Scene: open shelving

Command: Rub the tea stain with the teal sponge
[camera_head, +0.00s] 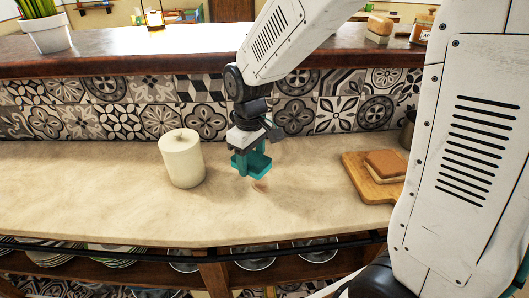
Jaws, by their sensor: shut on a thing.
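My gripper (249,153) points down over the counter and is shut on the teal sponge (256,168). The sponge is close above the countertop, and I cannot tell whether it touches. A faint brownish mark, the tea stain (261,186), shows on the pale counter just in front of and below the sponge's right side. Part of the stain may be hidden behind the sponge.
A cream lidded canister (182,160) stands left of my gripper. A wooden board (374,190) with a brown-topped block (386,163) lies to the right. A patterned tile wall (130,121) rises behind. The counter's front left is clear; dishes sit on a shelf below.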

